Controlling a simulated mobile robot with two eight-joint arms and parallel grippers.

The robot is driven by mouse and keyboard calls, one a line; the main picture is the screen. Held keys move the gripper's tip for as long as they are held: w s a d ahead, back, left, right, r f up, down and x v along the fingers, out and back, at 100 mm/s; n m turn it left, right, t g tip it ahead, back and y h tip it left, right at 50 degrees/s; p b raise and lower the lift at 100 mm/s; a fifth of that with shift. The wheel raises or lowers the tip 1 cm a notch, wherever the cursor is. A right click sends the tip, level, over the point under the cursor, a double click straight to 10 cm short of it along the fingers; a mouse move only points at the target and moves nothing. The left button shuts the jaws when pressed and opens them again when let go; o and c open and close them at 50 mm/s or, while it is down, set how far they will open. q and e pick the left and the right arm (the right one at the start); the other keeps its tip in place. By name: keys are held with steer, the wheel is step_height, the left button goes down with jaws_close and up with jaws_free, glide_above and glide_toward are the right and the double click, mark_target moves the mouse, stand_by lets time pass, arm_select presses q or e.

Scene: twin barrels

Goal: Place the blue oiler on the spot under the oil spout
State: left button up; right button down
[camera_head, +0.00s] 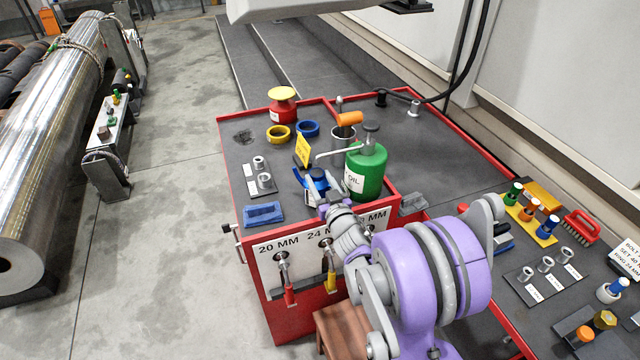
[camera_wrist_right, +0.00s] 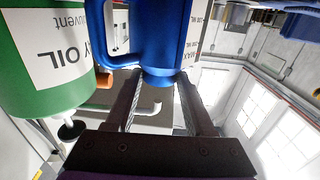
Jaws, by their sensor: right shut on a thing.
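The blue oiler (camera_head: 317,181) is on the red-edged cabinet's dark top, left of the green oil can (camera_head: 367,172). The can's pale spout (camera_head: 335,151) reaches left, above or close to the oiler. My right gripper (camera_head: 330,203) is beside the oiler on its near side. The right wrist view, upside down, shows my right gripper (camera_wrist_right: 160,95) shut on the blue oiler (camera_wrist_right: 158,35), with the green can (camera_wrist_right: 45,60) close by. I cannot tell whether the oiler touches the surface. The spot under the spout is hidden. My left gripper is not in view.
A yellow sign (camera_head: 302,151) and a grey cup (camera_head: 343,138) stand close behind the oiler. Blue (camera_head: 308,128) and yellow (camera_head: 278,133) rings and a red can (camera_head: 282,108) lie farther back. A blue block (camera_head: 264,214) is at the front left.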

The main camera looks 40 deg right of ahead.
steer(key=shift+f, duration=0.6)
steer(key=shift+f, duration=0.25)
steer(key=shift+c, duration=1.3)
jaws_free()
steer(key=shift+r, duration=0.1)
steer(key=shift+r, duration=0.15)
steer(key=shift+s+r, duration=0.1)
steer(key=shift+s, duration=0.1)
steer(key=b+v, duration=0.1)
steer(key=v, duration=1.1)
steer(key=s+a+f+n+g+y, duration=0.1)
steer(key=s+a+f+g+y, duration=0.1)
steer(key=s+a+g, duration=0.4)
steer(key=s+a+f+n+g+y, duration=0.2)
steer(key=s+a+f+g, duration=0.3)
steer(key=s+a, duration=0.4)
steer(key=a+g+y, duration=0.1)
steer(key=a, duration=0.4)
steer(key=shift+s+n+y, duration=0.2)
steer(key=shift+n+y, duration=0.1)
